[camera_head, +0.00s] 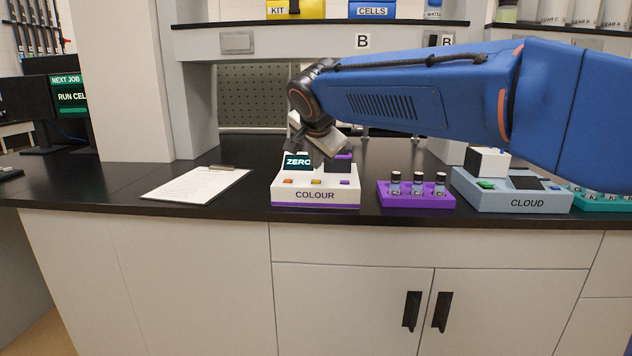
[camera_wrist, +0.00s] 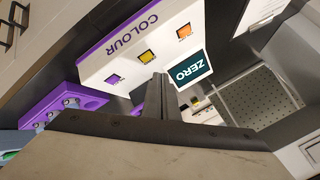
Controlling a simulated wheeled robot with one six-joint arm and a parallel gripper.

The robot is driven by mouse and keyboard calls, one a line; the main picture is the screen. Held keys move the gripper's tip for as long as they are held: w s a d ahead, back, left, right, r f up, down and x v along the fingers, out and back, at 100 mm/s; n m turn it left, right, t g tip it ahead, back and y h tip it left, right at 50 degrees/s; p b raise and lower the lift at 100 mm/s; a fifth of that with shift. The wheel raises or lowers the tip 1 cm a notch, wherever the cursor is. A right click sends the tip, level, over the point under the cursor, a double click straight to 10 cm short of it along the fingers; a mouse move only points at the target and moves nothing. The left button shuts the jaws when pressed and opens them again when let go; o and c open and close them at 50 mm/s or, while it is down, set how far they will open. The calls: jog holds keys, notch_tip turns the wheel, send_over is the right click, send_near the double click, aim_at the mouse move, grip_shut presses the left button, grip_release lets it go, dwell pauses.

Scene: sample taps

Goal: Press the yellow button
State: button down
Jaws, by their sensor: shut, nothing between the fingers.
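The yellow button (camera_head: 316,182) is the middle one of three on the sloped front of the white COLOUR device (camera_head: 315,196). In the wrist view the yellow button (camera_wrist: 147,57) sits in a dark square, between an orange button (camera_wrist: 184,31) and a purple button (camera_wrist: 115,79). My gripper (camera_wrist: 158,80) is shut and empty. In the wrist view its fingertips appear just below the yellow button; the gap between them is hard to judge. In the head view my gripper (camera_head: 296,147) is above the device, behind its button row, partly in front of the ZERO screen.
The ZERO screen (camera_wrist: 190,70) stands beside the fingers. A purple rack (camera_head: 416,198) with vials and a blue CLOUD device (camera_head: 512,201) are to the right. A clipboard (camera_head: 197,185) lies left. A shelf (camera_head: 320,40) hangs above the black bench.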

aim_at(316, 184)
jog(key=shift+f, duration=0.75)
jog(key=shift+f, duration=0.2)
dwell(1.5)
jog(key=shift+f, duration=0.2)
jog(key=shift+f, duration=0.4)
dwell(0.7)
jog(key=shift+r, duration=0.8)
jog(key=shift+r, duration=2.5)
